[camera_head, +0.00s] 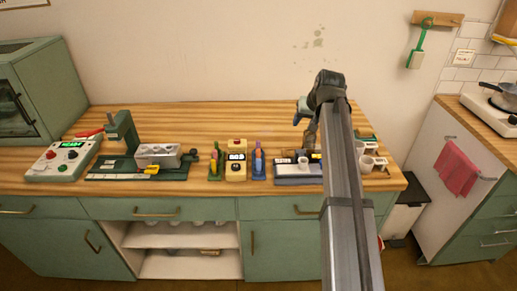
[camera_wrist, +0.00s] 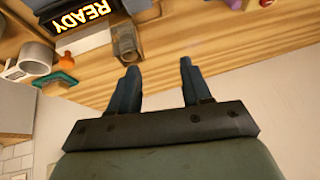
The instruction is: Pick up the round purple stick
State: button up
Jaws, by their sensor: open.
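My gripper (camera_wrist: 159,67) is open in the wrist view, with nothing between its two dark blue fingers. In the head view my arm hides most of it, above the right part of the counter. A small blue holder (camera_head: 258,173) near the counter's middle carries slim upright sticks; one looks purple (camera_head: 258,154), but its shape is too small to tell. My gripper is to the right of this holder and apart from it. A purple piece (camera_wrist: 234,4) is cut off at the wrist view's top edge; I cannot tell whether it is the round stick.
A device with a READY display (camera_wrist: 82,14) and white cups (camera_head: 368,163) are at the right. A green press (camera_head: 121,136) stands left. The counter's back strip (camera_head: 200,118) is clear.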

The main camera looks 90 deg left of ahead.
jog(key=n+h, duration=0.1)
jog(key=n, duration=0.1)
send_near(258, 142)
notch_tip(258, 142, up, 3)
jog(key=s, duration=0.1)
jog(key=shift+t, duration=0.5)
jog(key=x, duration=0.8)
jog(key=shift+s+d, duration=0.1)
jog(key=shift+s, duration=0.05)
jog(key=shift+d+f+x, duration=0.1)
jog(key=shift+d+x, duration=0.05)
jog(key=shift+x, duration=0.8)
jog(key=shift+d+f+x, duration=0.1)
jog(key=shift+d+x, duration=0.05)
jog(key=shift+x, duration=0.8)
jog(key=shift+d+x, duration=0.15)
jog(key=shift+x, duration=0.8)
jog(key=shift+w, duration=0.3)
jog(key=shift+c, duration=0.4)
grip_shut()
